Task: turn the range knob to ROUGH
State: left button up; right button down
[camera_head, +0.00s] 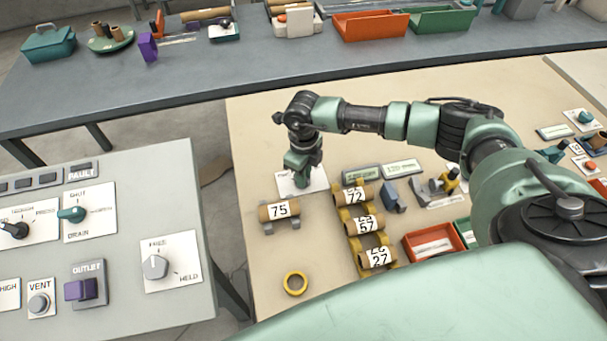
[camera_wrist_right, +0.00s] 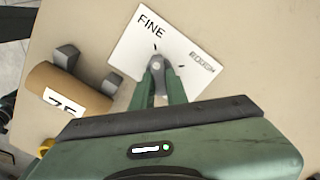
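The range knob (camera_wrist_right: 157,63) is a small grey knob on a white plate (camera_wrist_right: 125,55) marked FINE and ROUGH in the right wrist view. Its visible end lies nearer the FINE tick than the ROUGH tick. My right gripper (camera_wrist_right: 159,74) has its green fingers on both sides of the knob and looks shut on it; the fingers hide part of it. In the head view my right gripper (camera_head: 302,180) reaches down over the white plate (camera_head: 285,184) and hides the knob. My left gripper is not in view.
A brown roll marked 75 (camera_head: 279,210) rests on grey supports close to the plate. A yellow ring (camera_head: 295,283) lies on the beige table. A grey control panel (camera_head: 130,200) is at the left.

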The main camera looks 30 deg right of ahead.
jog(key=shift+m, duration=0.4)
jog(key=m+b, duration=0.1)
jog(key=m, duration=0.2)
jog(key=shift+a+m, duration=0.1)
jog(key=shift+m, duration=0.3)
jog(key=m+b, duration=0.1)
jog(key=m, duration=0.3)
jog(key=shift+a+m, duration=0.1)
jog(key=shift+m, duration=0.2)
jog(key=m, duration=0.4)
jog(key=shift+w+a, duration=0.1)
jog(key=m, duration=0.4)
jog(key=shift+w+m, duration=0.1)
jog(key=shift+m, duration=0.2)
jog(key=shift+r+m, duration=0.1)
jog(key=shift+m, duration=0.2)
jog(key=c, duration=1.4)
grip_release()
